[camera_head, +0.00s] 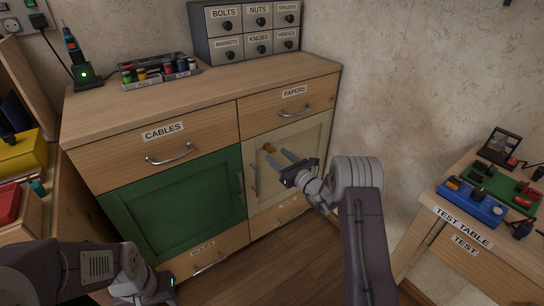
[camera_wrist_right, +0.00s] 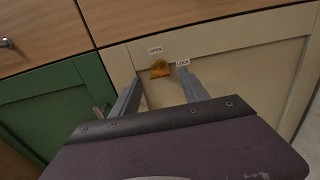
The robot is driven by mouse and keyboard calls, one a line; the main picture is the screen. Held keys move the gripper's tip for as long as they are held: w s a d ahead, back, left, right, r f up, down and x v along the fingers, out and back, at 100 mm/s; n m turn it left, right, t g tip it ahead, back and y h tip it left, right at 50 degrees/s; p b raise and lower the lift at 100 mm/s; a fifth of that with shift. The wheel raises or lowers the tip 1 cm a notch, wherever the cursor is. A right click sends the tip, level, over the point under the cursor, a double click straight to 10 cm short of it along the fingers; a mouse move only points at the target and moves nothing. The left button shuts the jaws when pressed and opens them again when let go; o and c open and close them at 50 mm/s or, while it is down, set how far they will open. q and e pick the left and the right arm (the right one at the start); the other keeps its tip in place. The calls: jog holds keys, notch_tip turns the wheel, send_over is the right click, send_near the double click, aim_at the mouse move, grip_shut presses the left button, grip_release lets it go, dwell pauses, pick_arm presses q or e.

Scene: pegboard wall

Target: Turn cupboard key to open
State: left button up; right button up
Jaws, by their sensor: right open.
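The cupboard key (camera_head: 269,148) is a small orange-yellow piece on the upper part of the cream cupboard door (camera_head: 312,136). In the right wrist view the key (camera_wrist_right: 160,69) sits between an OPEN label (camera_wrist_right: 155,50) and a LOCK label (camera_wrist_right: 183,63). My right gripper (camera_head: 282,158) is open, its two fingers pointing at the key. In the right wrist view the fingers (camera_wrist_right: 155,85) stand either side below the key; I cannot tell whether they touch it. The cream door looks closed. My left arm is at the lower left, and its gripper (camera_head: 168,282) shows only in part.
A green cupboard door (camera_head: 176,203) is beside the cream one, with drawers above and below. A test table (camera_head: 462,226) is at the right. Some floor is clear.

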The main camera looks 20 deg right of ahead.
aim_at(272, 150)
jog(key=b+x, duration=0.1)
jog(key=x, duration=0.3)
jog(key=shift+w, duration=0.1)
grip_shut()
pick_arm(q)
jog(key=shift+f, duration=0.95)
jog(key=shift+f, duration=0.1)
pick_arm(e)
jog(key=shift+f, duration=0.1)
jog(key=shift+f+n+b, duration=0.1)
jog(key=shift+n+b, duration=0.7)
jog(key=shift+b, duration=0.25)
jog(key=n+b, duration=1.1)
jog(key=b, duration=0.5)
jog(key=shift+f+n, duration=0.15)
jog(key=shift+n, duration=0.15)
jog(key=shift+r+n+b, duration=0.25)
jog(key=shift+n+b, duration=0.7)
jog(key=shift+n, duration=0.25)
pick_arm(q)
notch_tip(272, 150, down, 20)
pick_arm(e)
jog(key=shift+n, duration=1.1)
